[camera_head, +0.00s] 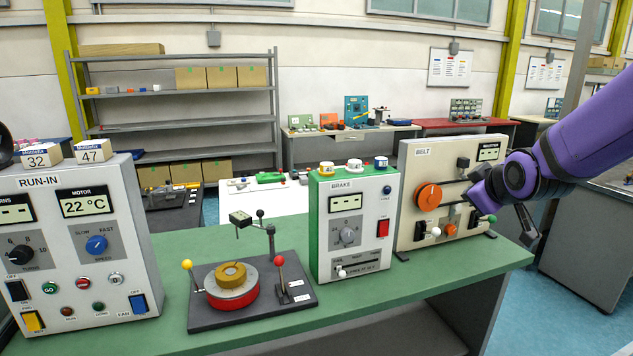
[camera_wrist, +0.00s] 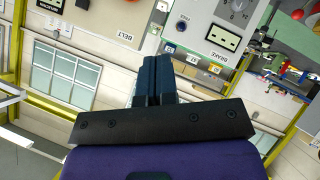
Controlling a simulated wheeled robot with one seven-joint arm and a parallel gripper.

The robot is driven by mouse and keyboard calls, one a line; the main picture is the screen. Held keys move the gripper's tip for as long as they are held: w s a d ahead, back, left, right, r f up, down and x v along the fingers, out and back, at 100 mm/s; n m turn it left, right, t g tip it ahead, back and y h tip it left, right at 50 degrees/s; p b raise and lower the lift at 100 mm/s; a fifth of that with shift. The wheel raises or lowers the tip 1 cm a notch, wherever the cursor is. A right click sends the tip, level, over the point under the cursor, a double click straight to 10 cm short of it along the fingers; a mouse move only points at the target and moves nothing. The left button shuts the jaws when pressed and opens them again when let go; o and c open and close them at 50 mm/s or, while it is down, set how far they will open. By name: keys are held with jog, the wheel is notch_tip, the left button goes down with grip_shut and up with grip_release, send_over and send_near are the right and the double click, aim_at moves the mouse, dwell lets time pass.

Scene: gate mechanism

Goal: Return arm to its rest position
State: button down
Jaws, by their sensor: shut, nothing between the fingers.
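My purple arm (camera_head: 590,135) reaches in from the right in the head view. My gripper (camera_head: 528,228) is at its lower end, in front of the right side of the beige BELT panel (camera_head: 427,167), near its green knob (camera_head: 491,218). I cannot tell whether it touches the panel. In the wrist view my gripper (camera_wrist: 154,82) is shut, with its dark fingers together and nothing between them. The BELT panel (camera_wrist: 128,20) shows beyond them, tilted.
The green bench (camera_head: 400,290) carries the RUN-IN panel (camera_head: 85,240), a black plate with a red turntable (camera_head: 232,290) and the green-edged BRAKE panel (camera_head: 350,215). A grey cabinet (camera_head: 590,250) stands at the right. Blue floor shows between the bench and cabinet.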

jog(key=s+r+m+g, duration=0.2)
jog(key=s+m+g, duration=0.1)
jog(key=s, duration=1)
jog(key=s+a+r+m+g, duration=0.1)
jog(key=s+r+m+g, duration=0.2)
jog(key=s, duration=1.1)
jog(key=shift+s+a+m, duration=0.15)
jog(key=shift+a+m, duration=0.05)
jog(key=shift+m, duration=0.4)
